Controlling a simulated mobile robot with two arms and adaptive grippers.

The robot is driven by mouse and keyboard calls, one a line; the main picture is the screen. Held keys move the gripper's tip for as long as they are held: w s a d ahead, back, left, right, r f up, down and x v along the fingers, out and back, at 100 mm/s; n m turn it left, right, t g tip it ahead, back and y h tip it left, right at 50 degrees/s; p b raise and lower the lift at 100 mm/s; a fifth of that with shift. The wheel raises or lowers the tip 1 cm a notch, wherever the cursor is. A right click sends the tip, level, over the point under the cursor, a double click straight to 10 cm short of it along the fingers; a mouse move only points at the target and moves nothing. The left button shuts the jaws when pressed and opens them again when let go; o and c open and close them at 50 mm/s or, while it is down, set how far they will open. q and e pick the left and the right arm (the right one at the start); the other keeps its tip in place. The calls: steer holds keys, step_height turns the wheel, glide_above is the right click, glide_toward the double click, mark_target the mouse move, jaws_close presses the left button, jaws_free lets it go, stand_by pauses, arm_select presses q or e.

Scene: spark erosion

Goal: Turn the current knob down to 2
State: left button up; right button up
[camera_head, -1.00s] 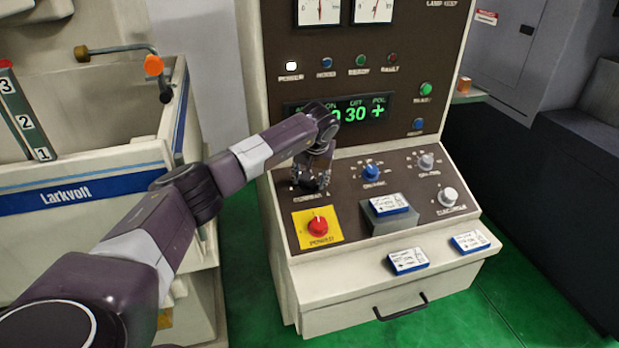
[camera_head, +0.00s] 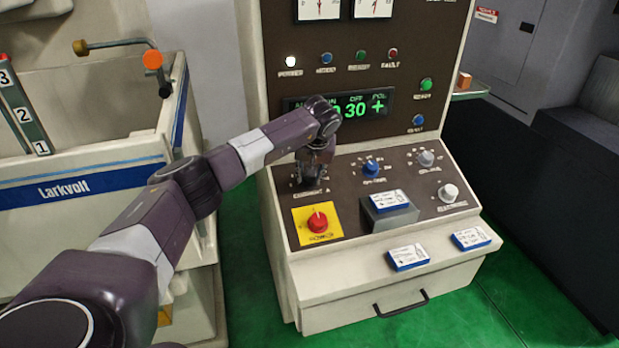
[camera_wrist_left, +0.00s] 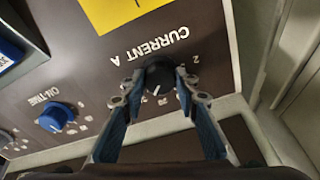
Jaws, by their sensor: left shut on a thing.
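The current knob (camera_wrist_left: 160,79) is round and black with a white pointer line. It sits below the upside-down label "CURRENT A" in the left wrist view. Its pointer line faces down in that picture, toward the gripper's palm side. The scale mark "2" (camera_wrist_left: 196,60) shows to the knob's right; other marks are partly hidden by the fingers. My left gripper (camera_wrist_left: 160,76) is shut on the knob, one finger on each side. In the head view my left gripper (camera_head: 311,183) reaches down to the left of the sloped panel (camera_head: 345,205) and hides the knob. My right gripper is not in view.
A red power knob (camera_head: 318,222) on a yellow plate is just in front of the gripper. A blue knob (camera_head: 371,168) and grey knobs (camera_head: 448,193) stand to the right. My arm partly covers the green display (camera_head: 357,108).

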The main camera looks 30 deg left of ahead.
arm_select(q)
steer(key=n+b, duration=0.1)
steer(key=n, duration=0.1)
steer(key=shift+f+n+b, duration=0.1)
steer(key=shift+n+b, duration=0.2)
steer(key=shift+n, duration=0.1)
steer(key=n+b, duration=0.1)
steer(key=n, duration=0.2)
steer(key=shift+w+n+y+b, duration=0.1)
steer(key=shift+n+y+b, duration=0.2)
steer(key=shift+b, duration=0.05)
steer(key=n+b, duration=0.1)
steer(key=n, duration=0.1)
steer(key=shift+n+g, duration=0.3)
steer(key=shift+n, duration=0.1)
steer(key=n+b, duration=0.1)
steer(key=n, duration=0.2)
steer(key=shift+n, duration=0.3)
steer(key=n+b, duration=0.1)
steer(key=n, duration=0.2)
steer(key=shift+n, duration=0.4)
steer(key=n, duration=0.4)
steer(key=shift+w+g+b, duration=0.1)
steer(key=shift+g+b, duration=0.2)
steer(key=shift+g, duration=0.1)
steer(key=n, duration=0.4)
steer(key=shift+n+h+b, duration=0.4)
steer(key=shift+n, duration=1.1)
